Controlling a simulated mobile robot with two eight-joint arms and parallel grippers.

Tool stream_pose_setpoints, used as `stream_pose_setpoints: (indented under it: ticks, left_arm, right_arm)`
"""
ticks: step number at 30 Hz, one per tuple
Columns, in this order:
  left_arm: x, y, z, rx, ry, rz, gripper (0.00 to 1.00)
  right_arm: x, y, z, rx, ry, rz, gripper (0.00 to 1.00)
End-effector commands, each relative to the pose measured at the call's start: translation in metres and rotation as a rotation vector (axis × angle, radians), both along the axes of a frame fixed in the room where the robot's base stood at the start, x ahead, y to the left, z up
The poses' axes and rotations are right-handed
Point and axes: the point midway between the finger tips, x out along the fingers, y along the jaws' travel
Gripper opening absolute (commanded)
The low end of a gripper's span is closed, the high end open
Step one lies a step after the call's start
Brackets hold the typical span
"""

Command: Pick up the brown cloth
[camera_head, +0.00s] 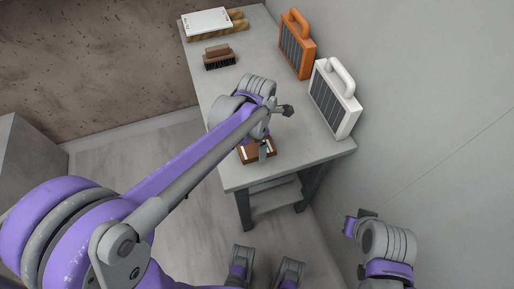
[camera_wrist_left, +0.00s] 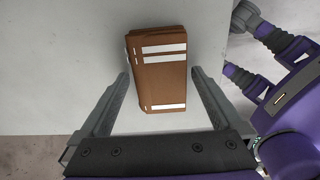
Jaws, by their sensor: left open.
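The brown cloth (camera_wrist_left: 165,75) is a folded rectangular bundle with white stripes, lying near the front edge of the grey slab table. In the head view it shows in part (camera_head: 258,151) below my left wrist, which hides some of it. My left gripper (camera_wrist_left: 160,74) is open above the cloth, with one finger on each side of it. In the wrist view a gap shows between each finger and the cloth. Part of my right arm (camera_head: 385,243) is at the lower right of the head view, away from the table; its gripper fingers do not show.
On the grey table (camera_head: 211,87) a brush (camera_head: 219,58) lies farther back, with a white pad (camera_head: 206,21) on brown rolls behind it. An orange lamp-like box (camera_head: 297,46) and a white one (camera_head: 335,98) stand along the wall side. The table's front edge is close to the cloth.

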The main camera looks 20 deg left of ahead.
Motion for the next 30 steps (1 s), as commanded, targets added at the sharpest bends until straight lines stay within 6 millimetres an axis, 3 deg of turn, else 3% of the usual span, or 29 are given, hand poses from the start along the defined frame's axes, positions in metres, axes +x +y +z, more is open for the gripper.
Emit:
stream_pose_setpoints:
  ticks: [5, 17, 25, 30]
  left_arm:
    - [0.0, 0.0, 0.0, 0.0, 0.0, 0.0, 1.0]
    - [0.0, 0.0, 0.0, 0.0, 0.0, 0.0, 0.28]
    - [0.0, 0.0, 0.003, 0.0, 0.0, 0.0, 0.26]
    - [0.0, 0.0, 0.026, 0.0, 0.0, 0.0, 0.26]
  right_arm:
    - [0.0, 0.0, 0.0, 0.0, 0.0, 0.0, 0.5]
    - [0.0, 0.0, 0.0, 0.0, 0.0, 0.0, 0.5]
    - [0.0, 0.0, 0.001, 0.0, 0.0, 0.0, 0.5]
    - [0.0, 0.0, 0.005, 0.0, -0.001, 0.0, 0.5]
